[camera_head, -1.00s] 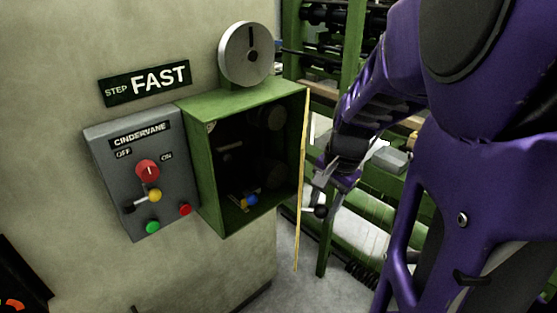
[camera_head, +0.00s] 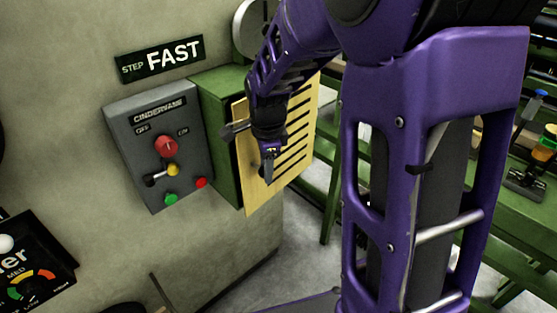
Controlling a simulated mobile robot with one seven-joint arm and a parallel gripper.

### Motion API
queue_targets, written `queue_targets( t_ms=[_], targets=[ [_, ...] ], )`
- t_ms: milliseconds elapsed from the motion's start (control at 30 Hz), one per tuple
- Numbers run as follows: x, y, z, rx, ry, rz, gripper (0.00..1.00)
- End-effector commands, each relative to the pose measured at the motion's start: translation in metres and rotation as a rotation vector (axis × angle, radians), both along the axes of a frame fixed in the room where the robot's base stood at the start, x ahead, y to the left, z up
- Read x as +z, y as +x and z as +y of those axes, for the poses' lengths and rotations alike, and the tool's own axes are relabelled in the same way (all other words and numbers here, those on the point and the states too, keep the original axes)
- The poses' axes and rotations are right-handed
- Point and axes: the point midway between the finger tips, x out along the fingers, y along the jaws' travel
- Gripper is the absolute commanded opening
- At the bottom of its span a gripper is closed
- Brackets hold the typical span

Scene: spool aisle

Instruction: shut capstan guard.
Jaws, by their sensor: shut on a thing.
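The capstan guard (camera_head: 297,140) is a pale yellow slotted panel on the front of the green box (camera_head: 218,130), on the wall right of the grey control box. It lies over the box's opening, and the inside of the box is hidden. I cannot tell whether a small gap is left at its left edge. My gripper (camera_head: 267,170) is in front of the guard's left half, shut on the guard's handle. The handle's dark knob is mostly hidden by my fingers and wrist.
The grey control box (camera_head: 145,125) with a red knob, levers and buttons is close at left, under the FAST sign (camera_head: 160,58). A dial panel (camera_head: 30,265) is at lower left. Green machine frames (camera_head: 515,185) stand at right. Pale floor shows below the guard.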

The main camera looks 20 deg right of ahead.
Motion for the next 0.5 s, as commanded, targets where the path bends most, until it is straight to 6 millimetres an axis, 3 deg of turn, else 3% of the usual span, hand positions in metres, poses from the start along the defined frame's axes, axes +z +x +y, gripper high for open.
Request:
queue_targets(
  t_ms=[100,500],
  targets=[
    [-0.003,0.007,0.014,-0.035,0.002,0.01,0.0],
    [-0.002,0.021,0.025,-0.096,0.005,0.003,0.0]
  ],
)
